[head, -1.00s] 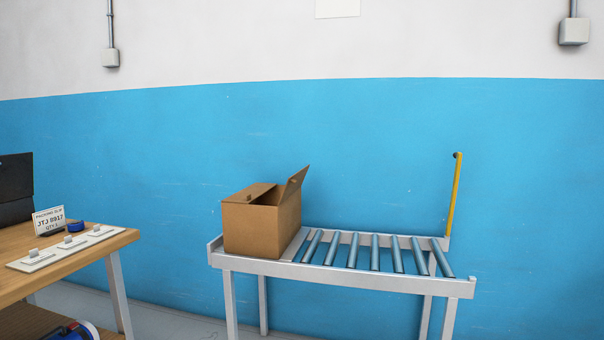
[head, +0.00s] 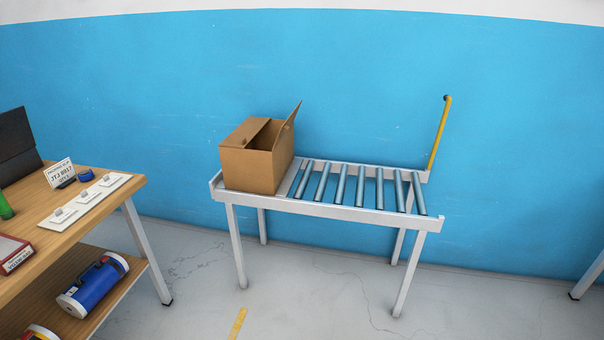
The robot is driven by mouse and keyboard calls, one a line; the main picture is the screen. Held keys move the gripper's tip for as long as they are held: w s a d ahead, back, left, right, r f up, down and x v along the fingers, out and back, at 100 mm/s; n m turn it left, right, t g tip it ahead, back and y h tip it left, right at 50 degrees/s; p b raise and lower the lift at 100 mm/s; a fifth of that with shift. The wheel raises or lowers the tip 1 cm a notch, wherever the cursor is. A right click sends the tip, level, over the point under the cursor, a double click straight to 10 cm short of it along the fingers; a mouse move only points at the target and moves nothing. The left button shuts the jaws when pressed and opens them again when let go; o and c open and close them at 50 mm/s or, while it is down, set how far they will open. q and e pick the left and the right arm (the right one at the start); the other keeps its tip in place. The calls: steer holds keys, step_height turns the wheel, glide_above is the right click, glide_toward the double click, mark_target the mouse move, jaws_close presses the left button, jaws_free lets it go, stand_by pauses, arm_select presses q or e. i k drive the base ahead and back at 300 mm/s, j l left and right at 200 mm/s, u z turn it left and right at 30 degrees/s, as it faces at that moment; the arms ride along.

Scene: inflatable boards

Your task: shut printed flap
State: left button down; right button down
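A brown cardboard box (head: 250,168) stands at the left end of a roller conveyor table. One flap (head: 285,123) on its right side stands up, tilted outward. Another flap (head: 246,132) on its left side lies lower, slanting over the opening. The box's inside is mostly hidden. I cannot make out print on either flap from here. Neither of my grippers shows in the head view.
The roller conveyor (head: 330,208) has bare rollers right of the box and a yellow post (head: 439,132) at its back right. A wooden workbench (head: 120,197) with a packing slip sign (head: 60,174) stands at left.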

mark_target(286, 126)
steer(key=i+l+u, duration=0.1)
steer(key=i+l, duration=0.9)
